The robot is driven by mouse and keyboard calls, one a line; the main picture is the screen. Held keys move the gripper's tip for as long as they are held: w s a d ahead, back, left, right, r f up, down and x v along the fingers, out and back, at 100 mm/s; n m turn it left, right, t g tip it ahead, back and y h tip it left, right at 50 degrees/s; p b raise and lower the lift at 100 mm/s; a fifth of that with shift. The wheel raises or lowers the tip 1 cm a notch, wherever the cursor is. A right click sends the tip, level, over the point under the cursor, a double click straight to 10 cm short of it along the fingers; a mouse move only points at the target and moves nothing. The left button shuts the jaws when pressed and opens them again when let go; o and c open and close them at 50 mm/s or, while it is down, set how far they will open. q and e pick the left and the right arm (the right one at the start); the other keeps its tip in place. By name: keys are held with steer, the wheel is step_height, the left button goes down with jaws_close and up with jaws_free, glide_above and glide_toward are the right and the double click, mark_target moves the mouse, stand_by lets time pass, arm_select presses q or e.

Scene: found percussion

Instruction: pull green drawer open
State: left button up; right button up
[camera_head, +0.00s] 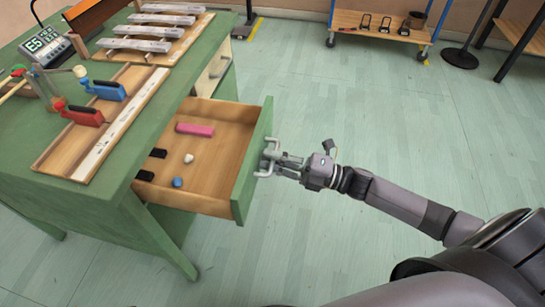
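The green drawer (253,163) is pulled out of the green desk (160,112). Its wooden inside shows, with a pink block (195,130), a white piece (188,158), a blue piece (177,182) and two dark pieces at its inner end. A grey handle (268,146) is on the drawer's green front. My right gripper (277,161) is at this handle, with its fingers appearing closed around the bar. The fingers are small here and partly merge with the handle. My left gripper is not in view.
On the desk are a wooden tray (69,153) with red and blue clamps, a rack of metal bars (148,45) and a digital display (44,45). A low wooden shelf (380,24) stands at the back. The floor right of the drawer is clear except for my arm.

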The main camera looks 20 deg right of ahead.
steer(key=v, duration=1.2)
stand_by(0.5)
